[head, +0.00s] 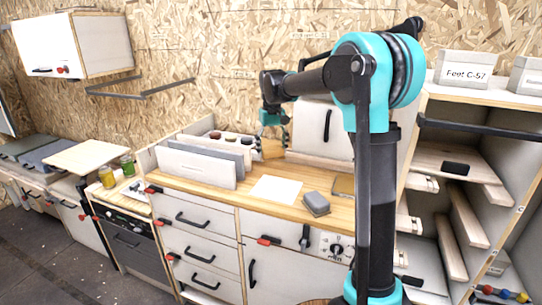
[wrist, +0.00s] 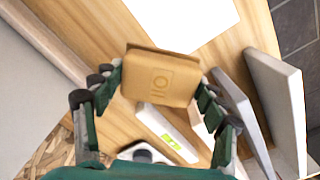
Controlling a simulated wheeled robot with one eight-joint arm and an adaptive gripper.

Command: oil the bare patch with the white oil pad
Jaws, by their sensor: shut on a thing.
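The pad looks tan, not white. In the head view my gripper (head: 272,130) holds the pad (head: 273,149) above the back of the wooden worktop (head: 225,193). A white rectangle (head: 276,189) lies flat on the worktop, in front of and below the pad. It also shows at the top of the wrist view (wrist: 185,18). I cannot tell whether this rectangle is the bare patch. The pad is apart from it.
A grey block (head: 316,203) lies right of the white rectangle. Upright grey and white panels (head: 195,167) stand to the left, close to my gripper in the wrist view (wrist: 275,100). A rack with dark round items (head: 232,138) stands behind. Jars (head: 107,177) stand far left.

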